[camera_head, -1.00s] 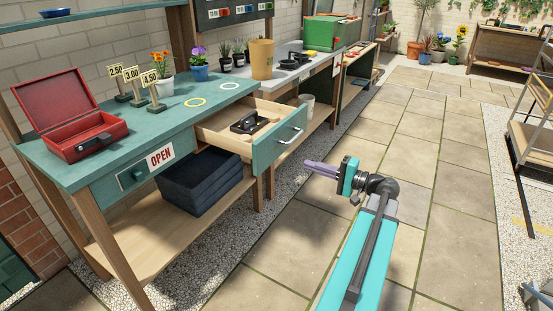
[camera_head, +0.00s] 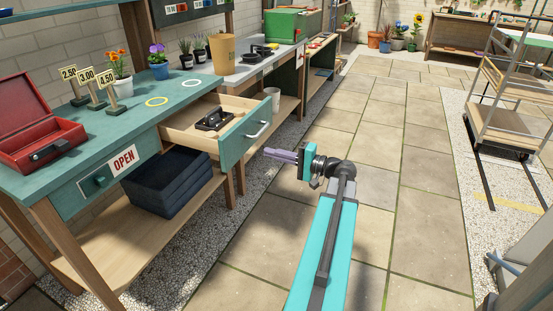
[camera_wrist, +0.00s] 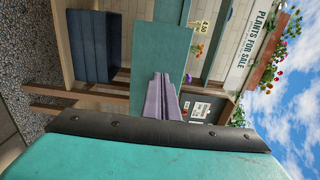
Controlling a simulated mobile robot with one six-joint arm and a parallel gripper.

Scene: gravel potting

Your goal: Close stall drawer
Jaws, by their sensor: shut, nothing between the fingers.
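The stall drawer (camera_head: 245,137) is pulled out from the right part of the green-topped stall table (camera_head: 115,135). In the wrist view the purple fingers (camera_wrist: 163,98) are together, in front of a teal panel (camera_wrist: 160,55) that looks like the drawer front.
Dark crates (camera_head: 165,180) stand on the lower shelf. A red cash box (camera_head: 40,140), price signs and flower pots stand on the top. The paved floor (camera_head: 400,190) at the right is clear.

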